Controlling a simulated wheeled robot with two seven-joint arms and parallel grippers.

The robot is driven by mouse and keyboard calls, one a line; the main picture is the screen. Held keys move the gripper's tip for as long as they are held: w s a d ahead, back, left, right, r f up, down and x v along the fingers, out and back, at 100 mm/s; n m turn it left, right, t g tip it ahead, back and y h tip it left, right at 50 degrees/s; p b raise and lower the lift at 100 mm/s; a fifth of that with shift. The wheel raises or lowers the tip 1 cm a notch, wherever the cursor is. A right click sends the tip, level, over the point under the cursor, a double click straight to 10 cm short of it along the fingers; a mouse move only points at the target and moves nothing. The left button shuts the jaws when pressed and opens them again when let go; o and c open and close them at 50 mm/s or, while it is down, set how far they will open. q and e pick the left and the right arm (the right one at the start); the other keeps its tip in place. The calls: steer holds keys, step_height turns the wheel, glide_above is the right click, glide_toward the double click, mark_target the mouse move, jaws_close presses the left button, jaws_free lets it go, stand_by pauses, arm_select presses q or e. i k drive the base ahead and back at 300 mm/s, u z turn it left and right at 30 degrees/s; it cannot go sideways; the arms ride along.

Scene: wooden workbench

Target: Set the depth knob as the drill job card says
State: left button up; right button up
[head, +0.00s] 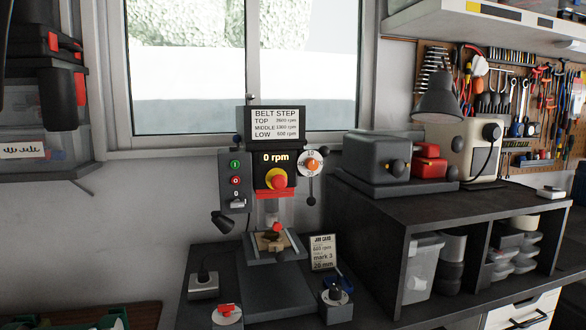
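A second white disc with a red knob (227,312) lies at front left. Neither gripper is in view.
A belt step sign (276,124) tops the drill. A switch panel (235,180) is on its left. A vise with a workpiece (268,241) sits on the drill table. A small dark box with a blue-and-black top (336,300) is at front right. A shelf unit (420,205) stands right.

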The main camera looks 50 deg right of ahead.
mark_target(310, 164)
steer(key=z, duration=1.3)
steer(key=k, duration=0.1)
steer(key=z, duration=0.25)
